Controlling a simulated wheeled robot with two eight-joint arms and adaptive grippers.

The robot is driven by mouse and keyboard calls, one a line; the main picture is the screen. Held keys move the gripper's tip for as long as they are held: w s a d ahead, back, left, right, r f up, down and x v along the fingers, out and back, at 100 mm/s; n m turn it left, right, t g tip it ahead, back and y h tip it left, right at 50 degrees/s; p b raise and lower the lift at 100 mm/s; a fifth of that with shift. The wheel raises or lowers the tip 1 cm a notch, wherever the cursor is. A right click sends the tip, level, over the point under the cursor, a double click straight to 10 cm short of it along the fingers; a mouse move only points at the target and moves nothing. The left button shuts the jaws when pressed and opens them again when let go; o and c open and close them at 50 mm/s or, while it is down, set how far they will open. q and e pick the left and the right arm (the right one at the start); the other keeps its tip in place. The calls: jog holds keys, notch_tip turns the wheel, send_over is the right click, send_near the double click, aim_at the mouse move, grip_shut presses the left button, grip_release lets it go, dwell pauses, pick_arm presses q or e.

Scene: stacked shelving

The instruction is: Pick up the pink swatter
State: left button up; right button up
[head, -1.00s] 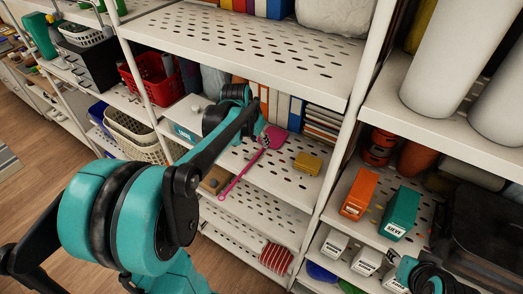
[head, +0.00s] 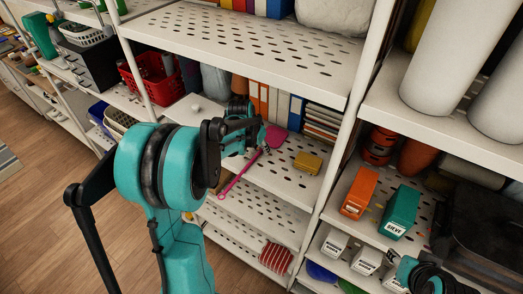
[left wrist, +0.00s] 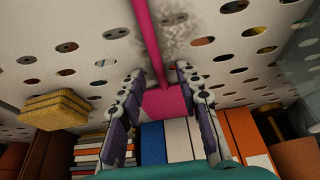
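The pink swatter (head: 240,174) lies on a perforated white shelf (head: 291,178). Its head is toward the back and its thin handle points to the front left. My left gripper (head: 264,148) is at the swatter, near where the handle meets the head. In the left wrist view, the swatter's handle (left wrist: 148,40) runs down between the two fingers of my left gripper (left wrist: 160,77), with the pink head beyond. The fingers are apart, one on each side, with gaps to the swatter. Contact cannot be told.
A yellow sponge-like block (head: 307,162) lies right of the swatter. Upright binders and books (head: 288,108) stand behind it. Another shelf is close above. A white post (head: 340,150) stands to the right, with orange and green boxes (head: 402,208) beyond.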

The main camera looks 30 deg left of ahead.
pick_arm(q)
jog(key=shift+f, duration=0.15)
jog(key=shift+c, duration=0.3)
grip_shut()
